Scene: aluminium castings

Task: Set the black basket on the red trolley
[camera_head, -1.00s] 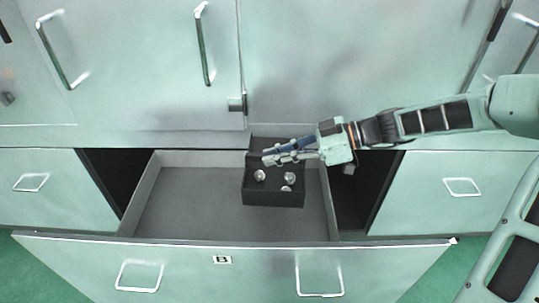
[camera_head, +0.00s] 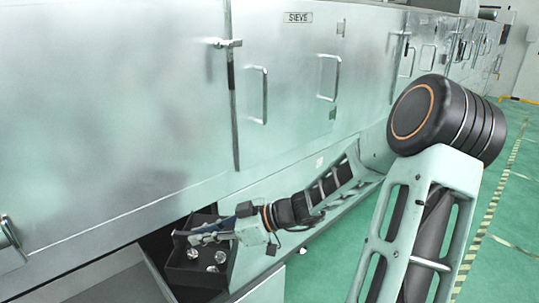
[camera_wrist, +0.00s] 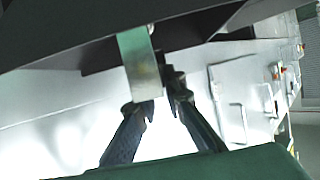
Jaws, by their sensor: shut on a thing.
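The black basket (camera_head: 196,276) is at the lower left of the head view, with a few shiny metal pieces (camera_head: 212,262) inside. My gripper (camera_head: 203,237) is shut on the black basket at its far rim. Whether the basket hangs clear of the drawer or rests in it, I cannot tell. In the wrist view my gripper's two dark fingers (camera_wrist: 160,98) reach up to a dark surface, likely the basket. The red trolley is not in view.
An open grey drawer (camera_head: 92,278) shows at the lower left. A long row of metal cabinets with handles (camera_head: 265,95) and a SIEVE label runs along the left and back. Green floor (camera_head: 330,270) lies open at the right, with a yellow-black striped line (camera_head: 490,215).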

